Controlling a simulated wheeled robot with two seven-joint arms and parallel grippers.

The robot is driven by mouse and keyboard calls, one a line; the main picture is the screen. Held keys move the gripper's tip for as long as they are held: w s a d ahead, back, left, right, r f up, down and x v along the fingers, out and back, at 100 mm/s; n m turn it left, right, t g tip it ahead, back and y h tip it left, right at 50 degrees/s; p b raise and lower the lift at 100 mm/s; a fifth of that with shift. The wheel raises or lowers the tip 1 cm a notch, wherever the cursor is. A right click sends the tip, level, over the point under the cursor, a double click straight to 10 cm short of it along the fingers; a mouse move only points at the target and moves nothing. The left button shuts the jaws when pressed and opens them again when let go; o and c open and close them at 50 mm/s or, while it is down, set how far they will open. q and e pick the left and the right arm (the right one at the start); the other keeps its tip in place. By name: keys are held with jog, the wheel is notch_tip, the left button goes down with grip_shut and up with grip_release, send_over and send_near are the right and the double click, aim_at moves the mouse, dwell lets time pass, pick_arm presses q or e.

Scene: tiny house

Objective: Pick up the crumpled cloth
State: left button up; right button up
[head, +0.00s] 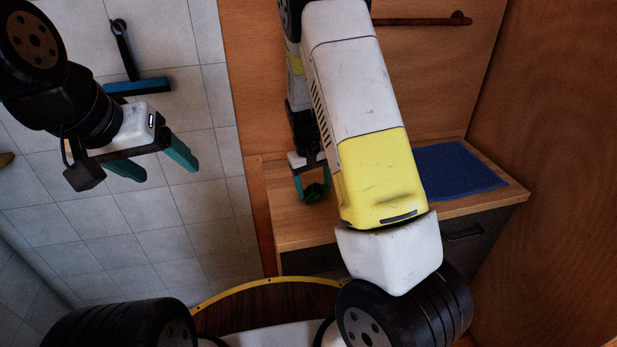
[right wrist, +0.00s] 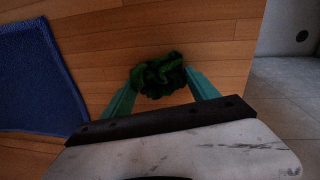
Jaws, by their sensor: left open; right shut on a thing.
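The crumpled cloth (right wrist: 158,76) is a small dark green bundle. In the right wrist view it sits between the two teal fingers of my right gripper (right wrist: 160,92), which is shut on it. In the head view the cloth (head: 315,193) shows at the fingertips of my right gripper (head: 312,188), over the wooden counter top. I cannot tell whether the cloth still touches the wood. My right arm covers part of the counter in the head view.
A blue mat (head: 455,170) lies on the wooden counter (head: 295,228) at the right; it also fills the left of the right wrist view (right wrist: 38,80). A wooden wall stands at the right.

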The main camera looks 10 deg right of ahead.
aim_at(315, 187)
jog(key=shift+r, duration=0.1)
jog(key=shift+r, duration=0.55)
notch_tip(315, 187, up, 2)
jog(key=shift+r, duration=0.1)
jog(key=s+a, duration=0.1)
jog(key=s, duration=0.4)
jog(key=s+a+r, duration=0.1)
jog(key=s+a, duration=0.1)
jog(key=s, duration=0.3)
jog(key=s+a, duration=0.1)
jog(key=s, duration=0.4)
jog(key=shift+s+a+r, duration=0.2)
jog(key=shift+a+r, duration=0.05)
jog(key=shift+a, duration=0.05)
jog(key=o, duration=0.7)
jog(key=c, duration=0.6)
